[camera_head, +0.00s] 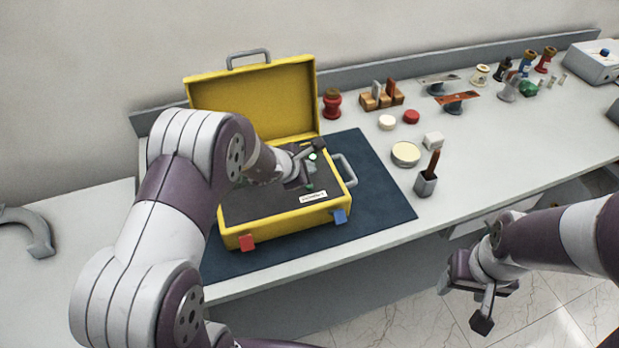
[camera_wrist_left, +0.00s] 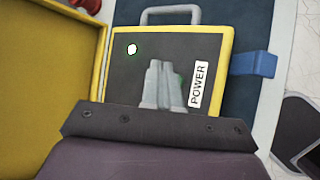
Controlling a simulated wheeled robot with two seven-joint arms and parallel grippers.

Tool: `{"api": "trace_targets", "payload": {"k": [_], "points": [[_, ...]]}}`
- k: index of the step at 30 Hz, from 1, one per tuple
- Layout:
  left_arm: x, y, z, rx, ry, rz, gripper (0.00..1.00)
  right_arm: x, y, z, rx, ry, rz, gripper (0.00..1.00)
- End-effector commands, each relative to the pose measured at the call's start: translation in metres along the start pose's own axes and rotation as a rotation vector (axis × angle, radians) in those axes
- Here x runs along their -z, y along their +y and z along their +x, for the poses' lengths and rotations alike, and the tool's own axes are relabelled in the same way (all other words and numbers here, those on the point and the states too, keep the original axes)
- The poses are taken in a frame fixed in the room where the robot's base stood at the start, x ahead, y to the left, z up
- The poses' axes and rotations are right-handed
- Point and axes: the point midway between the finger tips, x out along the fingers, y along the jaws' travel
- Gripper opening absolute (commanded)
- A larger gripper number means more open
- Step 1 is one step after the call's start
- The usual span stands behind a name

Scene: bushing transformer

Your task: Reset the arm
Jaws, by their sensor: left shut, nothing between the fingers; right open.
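My left arm reaches in from the left over an open yellow case (camera_head: 290,226) with a dark panel inside. My left gripper (camera_head: 310,168) is shut and empty above the right part of that panel. My right gripper (camera_head: 474,302) is open and empty, low in front of the table's front edge.
The case stands on a dark blue mat (camera_head: 385,200), its lid (camera_head: 215,95) raised at the back. Right of it are a wooden block rack (camera_head: 382,98), a cream round dish (camera_head: 405,154) and a grey holder with a brown handle (camera_head: 425,184). Several small items stand at the far right.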

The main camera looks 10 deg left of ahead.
Motion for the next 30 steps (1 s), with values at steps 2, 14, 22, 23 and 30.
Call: {"api": "trace_targets", "payload": {"k": [2, 14, 22, 23, 30], "points": [[-0.009, 0.009, -0.011, -0.001, 0.000, 0.001, 0.00, 0.002, 0.000, -0.013, 0.000, 0.000, 0.000, 0.60], [-0.011, 0.011, -0.015, 0.000, 0.000, 0.000, 0.00, 0.002, 0.000, -0.015, 0.000, 0.000, 0.000, 0.60], [-0.008, -0.006, -0.016, 0.058, -0.001, 0.093, 0.00, 0.002, 0.000, -0.015, 0.000, 0.000, 0.000, 0.60], [-0.006, -0.018, -0.019, 0.098, 0.000, 0.154, 0.00, 0.002, 0.000, -0.015, 0.000, 0.000, 0.000, 0.60], [0.017, -0.120, -0.104, 0.555, -0.088, 1.061, 0.00, 0.000, 0.000, 0.000, 0.000, 0.000, 0.000, 0.60]]}}
